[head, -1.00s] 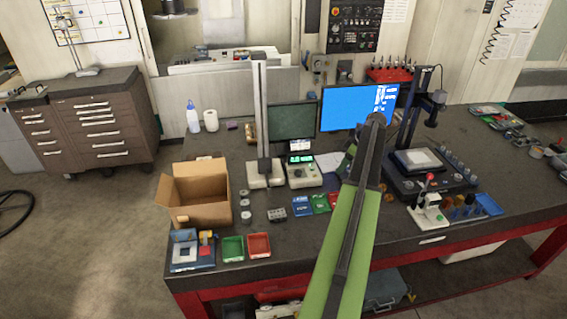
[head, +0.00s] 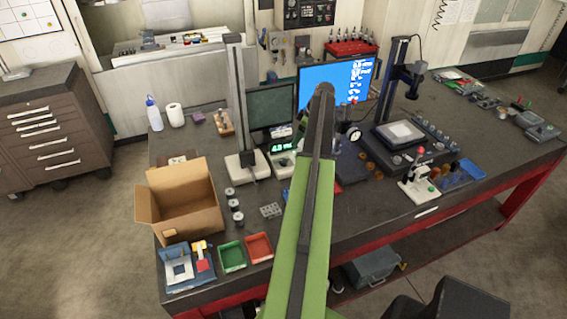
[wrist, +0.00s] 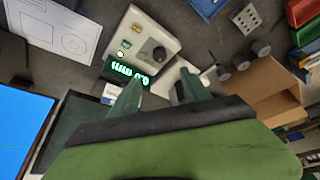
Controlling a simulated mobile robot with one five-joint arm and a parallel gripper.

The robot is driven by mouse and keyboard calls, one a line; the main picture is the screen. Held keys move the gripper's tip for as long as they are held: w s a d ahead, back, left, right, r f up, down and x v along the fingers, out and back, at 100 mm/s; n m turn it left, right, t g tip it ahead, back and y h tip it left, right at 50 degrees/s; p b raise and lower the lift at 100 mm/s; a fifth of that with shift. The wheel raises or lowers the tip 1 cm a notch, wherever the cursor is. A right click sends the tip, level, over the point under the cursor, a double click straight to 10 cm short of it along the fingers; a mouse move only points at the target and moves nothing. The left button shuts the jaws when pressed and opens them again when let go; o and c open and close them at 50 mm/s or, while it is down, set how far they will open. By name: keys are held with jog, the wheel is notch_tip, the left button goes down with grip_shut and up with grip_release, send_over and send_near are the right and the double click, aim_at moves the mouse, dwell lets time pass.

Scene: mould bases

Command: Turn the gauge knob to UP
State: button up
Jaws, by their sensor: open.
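The gauge unit is a pale box (wrist: 128,40) with a green-lit display (wrist: 130,72), small buttons and a dark round knob (wrist: 153,53) in the wrist view. Which way the knob points is too small to tell. In the head view, the gauge unit (head: 281,160) is partly hidden behind my arm. My gripper (wrist: 155,90) is open, with its two fingers apart and nothing seen between them. In the wrist picture, the fingers show just below the knob and apart from it. In the head view my arm hides the gripper.
A tall column stand (head: 237,100) rises left of the gauge unit. A blue-lit monitor (head: 348,85) and a dark screen (head: 271,107) stand behind. An open cardboard box (head: 185,200), small trays (head: 232,256) and metal parts (head: 271,210) lie toward the left front.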

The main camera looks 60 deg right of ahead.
aim_at(284, 161)
jog(key=b+x, duration=1.2)
jog(key=x, duration=0.2)
jog(key=shift+f+b, duration=0.3)
jog(key=shift+f, duration=0.05)
jog(key=shift+w+f, duration=0.2)
jog(key=shift+w, duration=0.05)
jog(key=shift+r, duration=0.1)
